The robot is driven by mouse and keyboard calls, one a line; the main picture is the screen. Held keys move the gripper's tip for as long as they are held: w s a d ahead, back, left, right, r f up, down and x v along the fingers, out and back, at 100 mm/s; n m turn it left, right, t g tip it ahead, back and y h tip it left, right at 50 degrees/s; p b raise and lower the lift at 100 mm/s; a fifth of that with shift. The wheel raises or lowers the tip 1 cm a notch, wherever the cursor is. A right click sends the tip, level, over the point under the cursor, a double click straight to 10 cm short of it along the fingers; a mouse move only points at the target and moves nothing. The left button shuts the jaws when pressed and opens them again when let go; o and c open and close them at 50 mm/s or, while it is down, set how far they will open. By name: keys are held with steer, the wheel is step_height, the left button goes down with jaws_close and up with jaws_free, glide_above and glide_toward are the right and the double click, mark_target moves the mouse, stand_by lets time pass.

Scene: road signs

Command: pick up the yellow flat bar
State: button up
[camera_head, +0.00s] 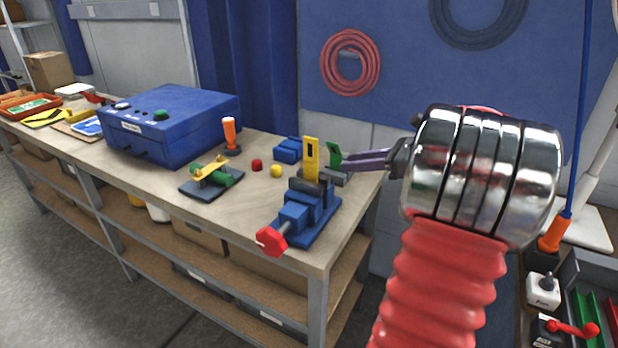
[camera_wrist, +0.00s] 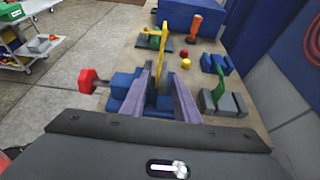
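The yellow flat bar (camera_head: 311,158) stands upright in the jaws of a blue vise (camera_head: 295,218) at the bench's near right end. It has a dark slot in its upper part. In the wrist view the bar (camera_wrist: 164,40) shows edge-on, beyond and between my fingers. My gripper (camera_head: 350,162) comes in from the right, its purple fingers pointing left towards the bar. In the wrist view my gripper (camera_wrist: 162,75) is open, with a clear gap between the fingers and nothing held. The vise's dark jaw shows in that gap. I cannot tell the exact distance to the bar.
A green bar (camera_wrist: 221,86) stands in a grey block close to my right finger. Blue blocks (camera_head: 288,149), red and yellow knobs, an orange-handled tool (camera_head: 230,134) and a green-yellow fixture (camera_head: 210,175) are nearby. The vise has a red handle (camera_head: 271,241).

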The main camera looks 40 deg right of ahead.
mark_target(311, 168)
steer(key=x, duration=0.8)
steer(key=shift+w+f, duration=0.15)
steer(key=shift+w, duration=0.15)
steer(key=shift+a, duration=0.15)
steer(key=shift+x, duration=2.55)
steer(key=shift+f, duration=0.15)
jaws_close()
